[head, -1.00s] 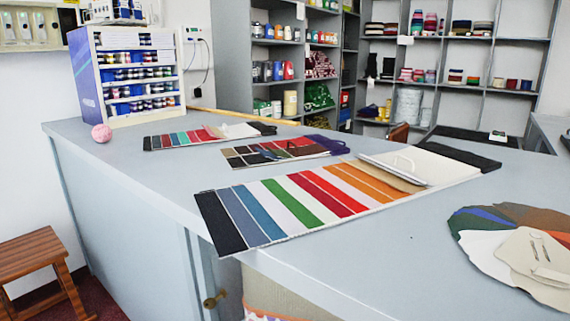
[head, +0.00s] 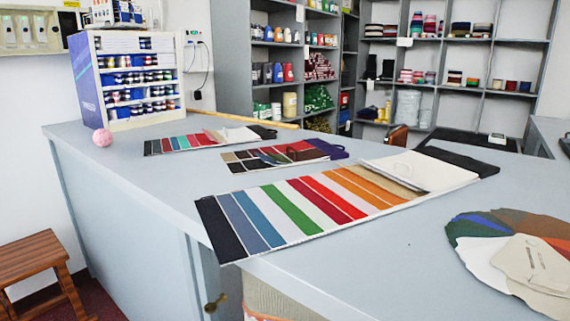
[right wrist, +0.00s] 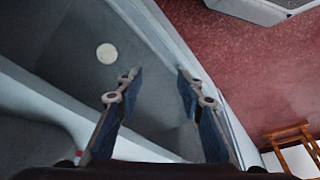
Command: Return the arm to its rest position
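My right gripper (right wrist: 160,88) shows in the right wrist view with its two fingers spread apart and nothing between them. It hangs over a grey surface with a pale edge, beside a reddish floor. No arm or gripper of mine shows in the head view, and my left gripper is in neither view.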

